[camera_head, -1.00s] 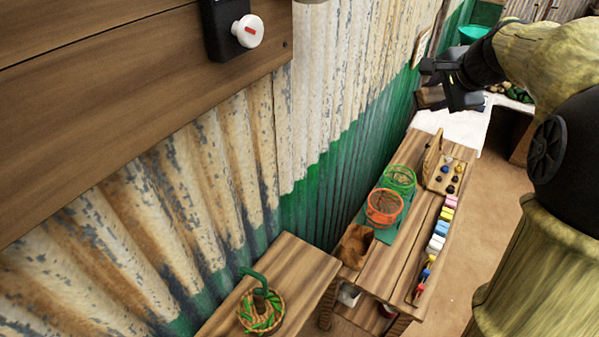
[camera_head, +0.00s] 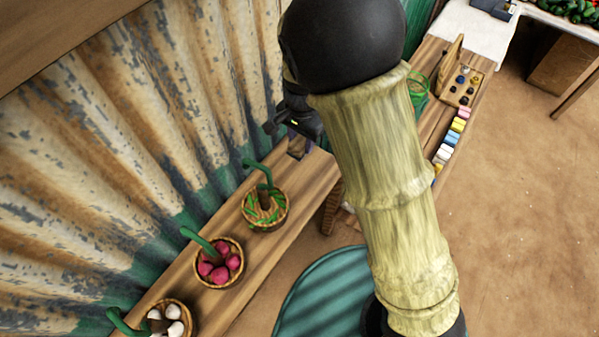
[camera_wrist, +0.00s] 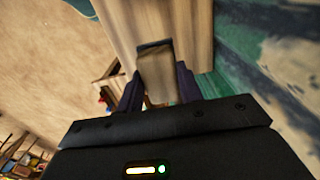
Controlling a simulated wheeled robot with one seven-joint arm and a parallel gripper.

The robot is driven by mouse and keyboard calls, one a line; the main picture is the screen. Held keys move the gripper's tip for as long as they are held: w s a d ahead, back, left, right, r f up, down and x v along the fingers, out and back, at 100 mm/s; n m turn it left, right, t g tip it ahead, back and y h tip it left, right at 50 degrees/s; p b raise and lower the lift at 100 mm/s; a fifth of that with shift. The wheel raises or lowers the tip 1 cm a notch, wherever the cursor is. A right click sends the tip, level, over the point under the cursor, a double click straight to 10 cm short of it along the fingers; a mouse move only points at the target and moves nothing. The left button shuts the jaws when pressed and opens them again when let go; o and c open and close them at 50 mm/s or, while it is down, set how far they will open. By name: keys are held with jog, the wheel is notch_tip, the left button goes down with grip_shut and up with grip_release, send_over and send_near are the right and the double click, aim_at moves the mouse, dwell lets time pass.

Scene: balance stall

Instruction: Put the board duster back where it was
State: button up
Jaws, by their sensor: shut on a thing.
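The board duster (camera_wrist: 156,66) is a small wooden block with a dark edge, held between my two dark fingers in the wrist view. My gripper (camera_wrist: 157,88) is shut on it. In the head view my gripper (camera_head: 300,128) is partly hidden behind my own arm, beside the corrugated wall. The duster (camera_head: 297,148) shows there as a small brown piece, near the far end of the wooden bench (camera_head: 307,180). The wrist view shows wooden planking beyond the duster; I cannot tell whether they touch.
On the bench stand a basket of green pods (camera_head: 266,216), a basket of pink-red produce (camera_head: 220,270) and a basket of white produce (camera_head: 170,322). A second table (camera_head: 432,115) holds coloured blocks and a wooden tray (camera_head: 476,88). A teal round surface (camera_head: 315,300) lies below.

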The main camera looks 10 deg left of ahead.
jog(key=shift+s+a+f, duration=0.1)
jog(key=shift+s+f, duration=0.25)
jog(key=shift+s, duration=0.05)
notch_tip(320, 180, down, 6)
jog(key=shift+f+p, duration=0.1)
jog(key=shift+p, duration=0.4)
jog(key=shift+f+p, duration=0.4)
jog(key=shift+f, duration=1.5)
jog(key=o, duration=1)
jog(key=shift+r, duration=0.1)
